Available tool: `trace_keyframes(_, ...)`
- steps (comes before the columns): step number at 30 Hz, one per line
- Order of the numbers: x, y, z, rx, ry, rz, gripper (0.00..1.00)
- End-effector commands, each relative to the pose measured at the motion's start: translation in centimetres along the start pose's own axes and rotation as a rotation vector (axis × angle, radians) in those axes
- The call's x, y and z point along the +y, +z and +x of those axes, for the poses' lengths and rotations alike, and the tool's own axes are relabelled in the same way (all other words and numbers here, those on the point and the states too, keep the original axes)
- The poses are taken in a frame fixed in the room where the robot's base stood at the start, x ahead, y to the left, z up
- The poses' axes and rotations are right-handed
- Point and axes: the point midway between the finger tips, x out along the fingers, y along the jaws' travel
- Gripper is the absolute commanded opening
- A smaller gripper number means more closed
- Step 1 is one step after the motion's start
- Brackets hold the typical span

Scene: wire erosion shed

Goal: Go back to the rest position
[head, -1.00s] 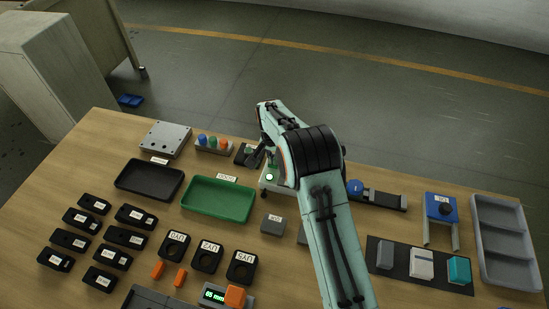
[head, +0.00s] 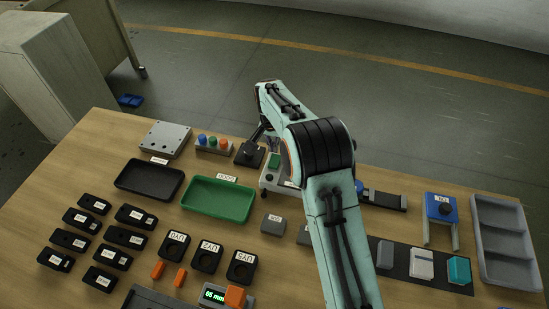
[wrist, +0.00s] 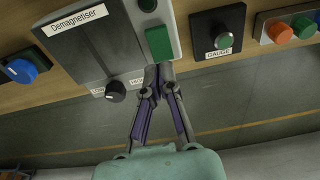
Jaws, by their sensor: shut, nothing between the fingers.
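My gripper (wrist: 164,70) is shut and empty in the wrist view. In the head view my gripper (head: 262,130) is small and partly hidden by my arm, above the back edge of the table near the demagnetiser (head: 268,181). The arm reaches from the bottom of the head view up over the table, bent at a black joint. No marker of a rest position shows.
The black gauge box (wrist: 216,45) stands beside the demagnetiser, with a row of coloured buttons (head: 214,144) beyond it. A green tray (head: 219,213) and black tray (head: 150,192) lie left of the arm. A grey divided tray (head: 503,232) is at right. Open floor lies behind the table.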

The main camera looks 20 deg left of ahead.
Motion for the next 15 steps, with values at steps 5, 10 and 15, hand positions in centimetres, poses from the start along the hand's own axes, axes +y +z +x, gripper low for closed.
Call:
trace_keyframes(5,-0.02,-0.18,-1.18,0.001,-0.001,-0.001,0.00)
trace_keyframes(10,-0.01,-0.18,-1.35,-0.001,0.000,-0.001,0.00)
trace_keyframes(15,0.00,-0.17,-1.32,-0.001,0.000,0.000,0.00)
